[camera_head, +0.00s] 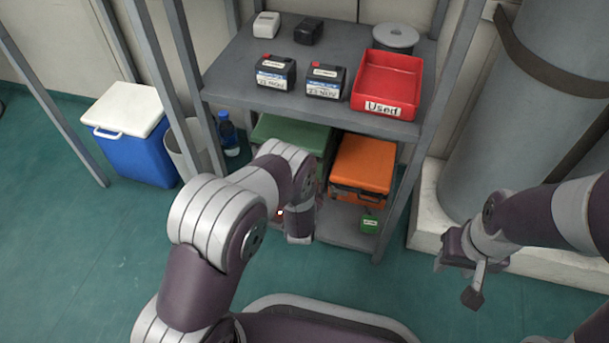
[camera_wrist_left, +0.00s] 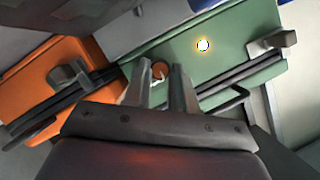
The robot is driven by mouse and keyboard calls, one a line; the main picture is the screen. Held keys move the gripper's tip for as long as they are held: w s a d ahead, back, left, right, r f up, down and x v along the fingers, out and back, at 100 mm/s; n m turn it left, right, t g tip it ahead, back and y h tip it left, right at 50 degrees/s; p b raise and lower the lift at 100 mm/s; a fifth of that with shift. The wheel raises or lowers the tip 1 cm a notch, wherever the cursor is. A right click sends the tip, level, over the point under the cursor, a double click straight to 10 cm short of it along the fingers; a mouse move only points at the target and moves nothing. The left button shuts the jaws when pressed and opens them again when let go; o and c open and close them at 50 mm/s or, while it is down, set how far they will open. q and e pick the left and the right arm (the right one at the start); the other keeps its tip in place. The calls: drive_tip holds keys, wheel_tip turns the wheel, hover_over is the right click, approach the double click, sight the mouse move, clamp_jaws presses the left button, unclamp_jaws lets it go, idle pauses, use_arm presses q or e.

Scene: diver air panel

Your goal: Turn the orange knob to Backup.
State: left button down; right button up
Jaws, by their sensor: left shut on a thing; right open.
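The orange knob (camera_wrist_left: 160,70) is small and round and shows in the left wrist view, at the face of the green case (camera_wrist_left: 230,60). My left gripper (camera_wrist_left: 160,78) is shut on it, one finger on each side. No Backup mark can be read, and the knob's pointing direction is unclear. A bright lamp with a yellow glow (camera_wrist_left: 203,45) is lit on the case. In the head view the green case (camera_head: 300,132) stands on the lower shelf; my left arm hides its front, the knob and the left fingertips. My right gripper (camera_head: 462,275) is open and empty at the right.
The upper shelf (camera_head: 235,72) holds labelled batteries (camera_head: 275,72) and a red "Used" tray (camera_head: 388,82). Shelf posts flank the space. A blue cooler (camera_head: 135,140) stands left.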

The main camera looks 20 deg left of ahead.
use_arm(q)
drive_tip(key=m, duration=0.1)
drive_tip(key=m+y, duration=0.1)
drive_tip(key=shift+d+f+m+t, duration=0.15)
drive_tip(key=shift+f+m+t, duration=0.05)
drive_tip(key=shift+m+t, duration=0.1)
drive_tip(key=shift+f+m+t+y, duration=0.15)
drive_tip(key=shift+m+t+y, duration=0.55)
drive_tip(key=shift+m, duration=1.1)
drive_tip(key=shift+y, duration=0.3)
drive_tip(key=shift+d, duration=0.1)
drive_tip(key=c, duration=0.9)
unclamp_jaws()
